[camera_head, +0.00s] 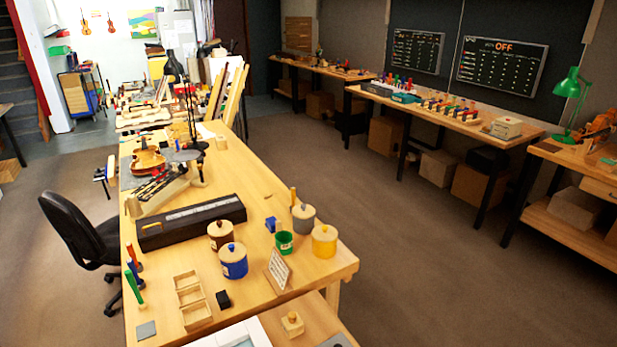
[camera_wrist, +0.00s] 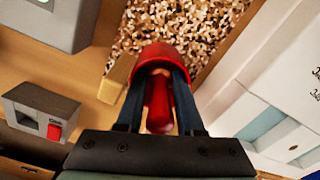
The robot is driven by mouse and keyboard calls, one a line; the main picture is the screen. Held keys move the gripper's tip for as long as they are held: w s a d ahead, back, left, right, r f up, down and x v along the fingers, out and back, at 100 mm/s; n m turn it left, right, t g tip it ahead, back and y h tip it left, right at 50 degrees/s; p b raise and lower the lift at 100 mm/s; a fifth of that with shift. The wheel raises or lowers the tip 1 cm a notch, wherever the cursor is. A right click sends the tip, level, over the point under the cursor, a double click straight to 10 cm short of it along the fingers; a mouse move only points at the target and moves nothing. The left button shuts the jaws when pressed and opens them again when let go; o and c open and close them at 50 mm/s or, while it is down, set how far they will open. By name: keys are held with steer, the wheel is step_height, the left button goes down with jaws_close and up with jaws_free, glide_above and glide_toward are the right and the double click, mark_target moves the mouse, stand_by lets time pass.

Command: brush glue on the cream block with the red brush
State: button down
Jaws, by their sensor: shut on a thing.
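In the wrist view my gripper (camera_wrist: 158,78) is shut on a red thing (camera_wrist: 158,106), which shows as a red shaft between the dark fingers and a wider red curved part beyond the tips. I take it for the red brush; its bristles cannot be made out. A tan block-like piece (camera_wrist: 115,80) lies just left of the fingertips, apparently apart from the red thing. I cannot tell whether it is the cream block. In the head view a pale wooden block with a knob (camera_head: 292,324) stands at the bench's near end. My gripper is not in the head view.
In the wrist view a grey box with a red switch (camera_wrist: 42,112) is at left, a speckled brown surface (camera_wrist: 180,28) lies beyond. In the head view lidded pots (camera_head: 233,262), a dark long case (camera_head: 190,222) and a wooden tray (camera_head: 196,317) stand on the bench.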

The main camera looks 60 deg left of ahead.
steer(key=shift+r+p, duration=3.55)
steer(key=shift+p, duration=0.1)
steer(key=shift+s+f, duration=0.1)
